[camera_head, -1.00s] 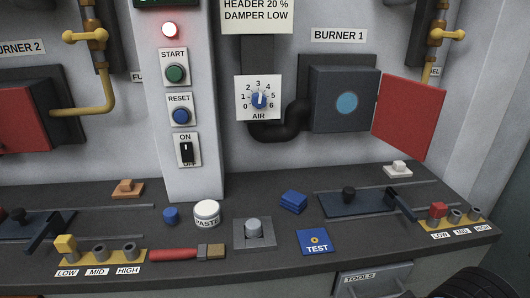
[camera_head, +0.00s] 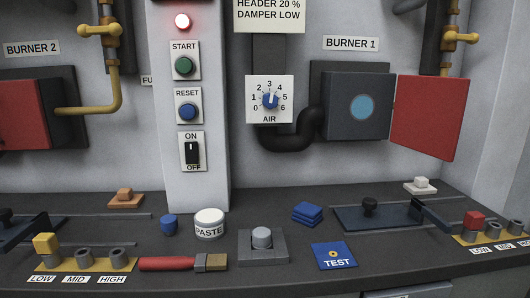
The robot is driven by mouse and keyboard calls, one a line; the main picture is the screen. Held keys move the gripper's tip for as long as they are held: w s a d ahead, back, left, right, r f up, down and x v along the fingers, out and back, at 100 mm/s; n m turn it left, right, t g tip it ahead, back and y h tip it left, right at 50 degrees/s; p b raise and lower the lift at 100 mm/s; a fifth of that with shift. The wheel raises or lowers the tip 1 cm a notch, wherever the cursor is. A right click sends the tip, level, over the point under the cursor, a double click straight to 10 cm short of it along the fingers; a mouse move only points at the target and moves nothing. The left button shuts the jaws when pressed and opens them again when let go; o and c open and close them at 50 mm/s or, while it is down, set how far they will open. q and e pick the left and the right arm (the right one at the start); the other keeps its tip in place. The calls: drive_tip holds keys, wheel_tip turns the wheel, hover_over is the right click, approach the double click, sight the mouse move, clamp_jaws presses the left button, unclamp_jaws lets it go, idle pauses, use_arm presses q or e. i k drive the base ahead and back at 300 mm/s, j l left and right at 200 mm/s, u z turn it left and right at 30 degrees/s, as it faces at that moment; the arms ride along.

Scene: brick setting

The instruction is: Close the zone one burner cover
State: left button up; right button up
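The burner 1 cover (camera_head: 424,116) is a red panel standing open on the right side of the dark burner 1 box (camera_head: 341,107). The front of that box is uncovered and shows a round blue disc (camera_head: 362,107). The white BURNER 1 label (camera_head: 351,43) is on the wall above it. Neither of my grippers is in view, and nothing touches the cover.
A yellow valve handle (camera_head: 459,41) and pipe stand behind the cover. The air above the counter is clear.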

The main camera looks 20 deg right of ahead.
sight(429, 111)
drive_tip(key=k+l, duration=0.1)
drive_tip(key=l, duration=0.3)
drive_tip(key=k+l, duration=0.15)
drive_tip(key=l, duration=0.25)
drive_tip(key=k+l, duration=0.1)
drive_tip(key=l, duration=0.3)
